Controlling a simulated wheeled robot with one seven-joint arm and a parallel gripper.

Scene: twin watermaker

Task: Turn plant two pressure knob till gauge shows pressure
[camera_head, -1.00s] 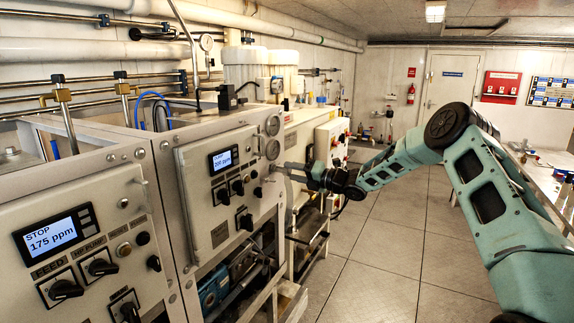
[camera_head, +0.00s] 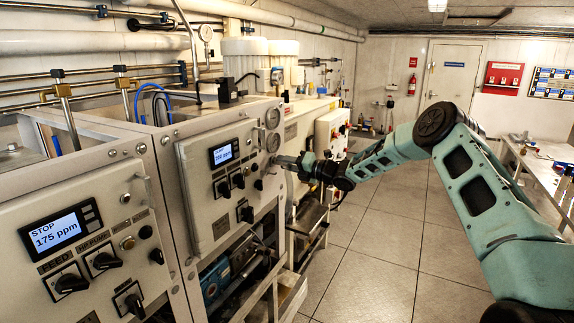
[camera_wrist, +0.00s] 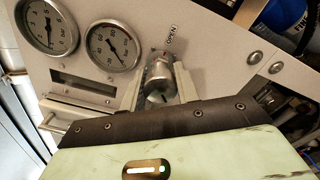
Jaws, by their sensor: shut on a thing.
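The pressure knob (camera_wrist: 158,74) is a silver metal knob on the panel under an "OPEN" label, in the wrist view. My gripper (camera_wrist: 160,90) is shut on it, with one finger on each side. In the head view my gripper (camera_head: 283,161) reaches the right edge of the second panel, and the knob is too small to tell there. Two round gauges sit beside the knob in the wrist view, the near gauge (camera_wrist: 114,46) and the far gauge (camera_wrist: 47,25). Both needles point to the lower part of their dials. I cannot read exact values.
The second panel's display (camera_head: 223,154) reads what looks like 200 ppm. The nearer panel's display (camera_head: 58,230) reads STOP and 175 ppm. Black switches and a panel handle lie close to my gripper. The tiled floor (camera_head: 375,240) right of the cabinets is clear.

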